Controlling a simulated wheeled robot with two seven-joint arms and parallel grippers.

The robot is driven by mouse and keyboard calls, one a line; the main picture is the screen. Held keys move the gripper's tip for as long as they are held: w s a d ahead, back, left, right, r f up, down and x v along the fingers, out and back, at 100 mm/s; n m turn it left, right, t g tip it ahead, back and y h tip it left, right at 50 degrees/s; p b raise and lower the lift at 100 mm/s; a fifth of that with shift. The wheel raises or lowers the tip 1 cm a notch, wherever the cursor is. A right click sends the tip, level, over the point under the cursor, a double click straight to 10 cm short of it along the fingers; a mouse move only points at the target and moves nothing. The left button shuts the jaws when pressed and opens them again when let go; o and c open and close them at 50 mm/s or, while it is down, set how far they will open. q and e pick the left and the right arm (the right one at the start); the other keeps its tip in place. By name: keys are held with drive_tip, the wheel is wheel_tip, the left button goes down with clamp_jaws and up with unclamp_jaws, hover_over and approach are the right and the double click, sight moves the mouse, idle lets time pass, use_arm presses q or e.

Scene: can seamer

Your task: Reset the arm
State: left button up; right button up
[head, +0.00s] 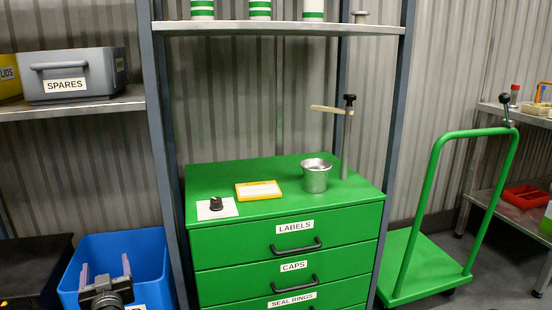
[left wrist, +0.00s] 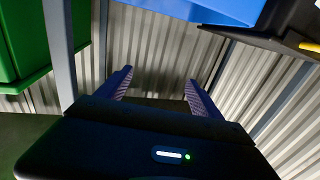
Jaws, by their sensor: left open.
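My left gripper (head: 106,277) is at the lower left of the head view, in front of the blue bin (head: 147,262). Its two fingers stand apart with nothing between them. In the left wrist view the open fingers (left wrist: 158,92) point toward a corrugated metal wall (left wrist: 150,45). My right gripper is in neither view. The can seamer stands on the green drawer cabinet (head: 236,179). It has a metal can or cup (head: 316,177) and an upright post with a black knob (head: 348,102) and a pale side arm (head: 330,110).
A yellow-framed card (head: 258,190) and a black knob on a white plate (head: 216,204) are on the cabinet top. A grey SPARES bin (head: 70,77) is on the left shelf. A green trolley (head: 410,262) stands at right. Blue-grey rack posts (head: 160,130) rise beside the cabinet.

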use_arm(q)
drive_tip(key=s+d+f+m+g+h, duration=0.1)
drive_tip(key=s+d+f+g+h, duration=0.25)
drive_tip(key=d+f, duration=0.65)
drive_tip(key=s+d+f+g+h, duration=0.2)
drive_tip(key=d+f+h, duration=0.4)
drive_tip(key=f, duration=0.7)
drive_tip(key=s+d+f+m+g+h, duration=0.15)
drive_tip(key=s+d+f+g, duration=0.25)
drive_tip(key=s+d+f, duration=0.55)
drive_tip(key=s+d+f+m+g+h, duration=0.15)
drive_tip(key=s+d+f+g, duration=0.4)
drive_tip(key=s+d, duration=0.7)
drive_tip(key=s+r+p, duration=0.2)
drive_tip(key=r+p, duration=1.6)
drive_tip(key=p, duration=0.1)
drive_tip(key=s+d+r+h+p, duration=0.1)
drive_tip(key=s+r+p, duration=0.2)
drive_tip(key=r+p, duration=1.5)
drive_tip(key=shift+m+t+p, duration=0.3)
drive_tip(key=shift+p, duration=0.15)
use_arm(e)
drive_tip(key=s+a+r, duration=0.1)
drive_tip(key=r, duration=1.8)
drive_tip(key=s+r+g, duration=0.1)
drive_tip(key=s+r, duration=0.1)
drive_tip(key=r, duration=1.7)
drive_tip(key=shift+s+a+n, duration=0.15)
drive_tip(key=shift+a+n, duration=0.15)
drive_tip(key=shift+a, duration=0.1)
